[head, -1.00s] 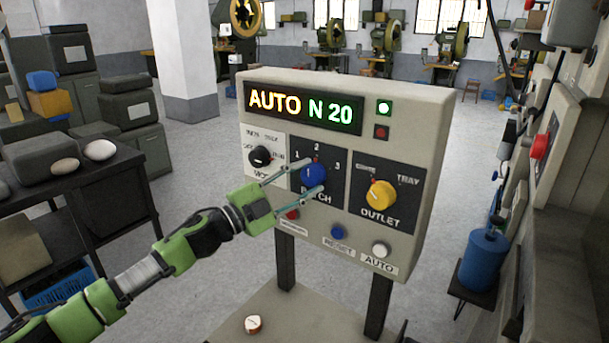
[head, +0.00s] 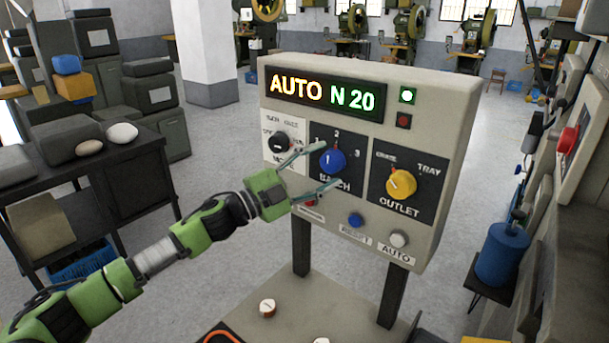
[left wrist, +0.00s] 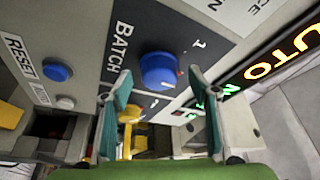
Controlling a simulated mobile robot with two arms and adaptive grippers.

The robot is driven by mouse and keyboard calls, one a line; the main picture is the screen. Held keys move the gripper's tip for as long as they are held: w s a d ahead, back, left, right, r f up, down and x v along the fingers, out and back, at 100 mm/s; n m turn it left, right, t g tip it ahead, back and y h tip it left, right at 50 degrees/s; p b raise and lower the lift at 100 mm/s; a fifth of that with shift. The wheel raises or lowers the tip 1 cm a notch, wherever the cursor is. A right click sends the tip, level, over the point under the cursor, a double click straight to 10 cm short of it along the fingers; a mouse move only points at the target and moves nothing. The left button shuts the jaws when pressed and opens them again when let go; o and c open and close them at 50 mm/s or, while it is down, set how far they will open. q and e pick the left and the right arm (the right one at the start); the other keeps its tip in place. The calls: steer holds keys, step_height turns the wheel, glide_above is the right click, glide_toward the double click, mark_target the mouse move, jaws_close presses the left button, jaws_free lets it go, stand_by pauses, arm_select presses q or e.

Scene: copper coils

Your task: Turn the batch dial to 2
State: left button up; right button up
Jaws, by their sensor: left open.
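The blue batch dial (head: 333,162) sits in the middle of the grey control panel (head: 455,130), with 1, 2 and 3 around it. It has a white line on its face and a red mark at its rim, just under the 2. My left gripper (head: 331,164) is open, its two thin fingers above and below the dial. In the left wrist view the dial (left wrist: 158,70) stands ahead of the spread fingers (left wrist: 160,85), with a gap to each. The display (head: 325,92) reads AUTO N 20. My right gripper is not in view.
The black mode dial (head: 281,143) is left of the batch dial and the yellow outlet dial (head: 401,183) is right of it. Below are a red button (head: 309,203), the blue reset button (head: 355,220) and the white auto button (head: 399,239). A dark bench (head: 100,175) stands left.

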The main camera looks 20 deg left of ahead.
arm_select(q)
steer(key=v, duration=1.1)
steer(key=shift+a+f, duration=0.1)
